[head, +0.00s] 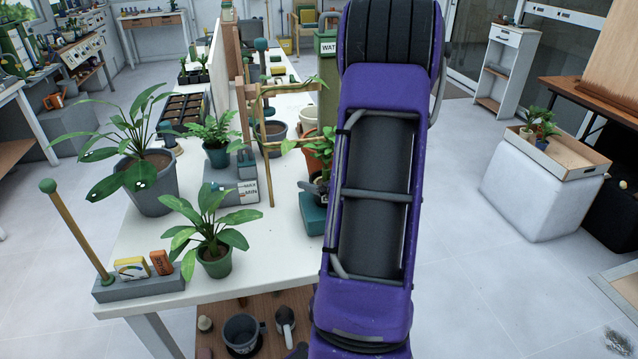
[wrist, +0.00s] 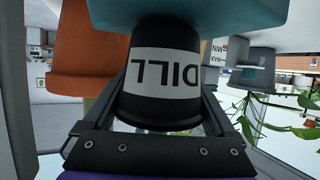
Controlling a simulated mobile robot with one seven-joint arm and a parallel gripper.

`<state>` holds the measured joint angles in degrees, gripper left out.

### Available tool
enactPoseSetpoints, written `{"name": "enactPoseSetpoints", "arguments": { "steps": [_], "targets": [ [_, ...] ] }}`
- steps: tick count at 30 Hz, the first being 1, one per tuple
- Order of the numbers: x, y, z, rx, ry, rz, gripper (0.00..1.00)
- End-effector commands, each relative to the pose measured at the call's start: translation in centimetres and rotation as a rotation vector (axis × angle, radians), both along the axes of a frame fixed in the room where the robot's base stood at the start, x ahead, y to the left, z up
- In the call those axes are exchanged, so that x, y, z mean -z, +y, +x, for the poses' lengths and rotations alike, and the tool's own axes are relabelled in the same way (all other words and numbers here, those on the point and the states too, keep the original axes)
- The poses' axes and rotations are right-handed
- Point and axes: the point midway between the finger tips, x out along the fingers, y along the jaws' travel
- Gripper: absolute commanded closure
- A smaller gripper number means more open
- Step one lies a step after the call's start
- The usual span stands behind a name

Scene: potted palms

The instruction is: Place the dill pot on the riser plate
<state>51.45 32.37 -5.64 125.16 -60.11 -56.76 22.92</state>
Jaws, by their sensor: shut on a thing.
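The dill pot (wrist: 165,75) is dark with a white label reading DILL. It appears upside down in the inverted wrist view. My gripper (wrist: 168,95) is shut on it, one finger on each side. The pot's narrow base is at a teal block (wrist: 190,14), likely the riser plate; whether it touches or hovers just above, I cannot tell. In the head view this teal block (head: 313,221) stands at the white table's right edge, and my purple arm hides most of the pot and gripper.
A terracotta pot (wrist: 85,45) stands close beside the dill pot. A wooden trellis (head: 267,140) and a grey block with MAX and MIN labels (head: 232,192) are to the left. Leafy pots (head: 214,262) stand nearer. Bare white table (head: 262,262) lies left of the teal block.

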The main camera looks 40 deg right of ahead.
Motion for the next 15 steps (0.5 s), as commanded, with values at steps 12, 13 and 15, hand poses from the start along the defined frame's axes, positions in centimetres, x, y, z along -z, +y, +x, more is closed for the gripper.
{"name": "enactPoseSetpoints", "arguments": {
  "steps": [12,13,15],
  "targets": [
    [0.54,-0.01,0.02,0.000,-0.001,-0.001,0.05],
    [0.49,-0.01,0.02,0.000,-0.001,-0.001,0.00],
    [0.50,-0.01,0.02,0.000,-0.001,-0.001,0.00]
  ]
}}
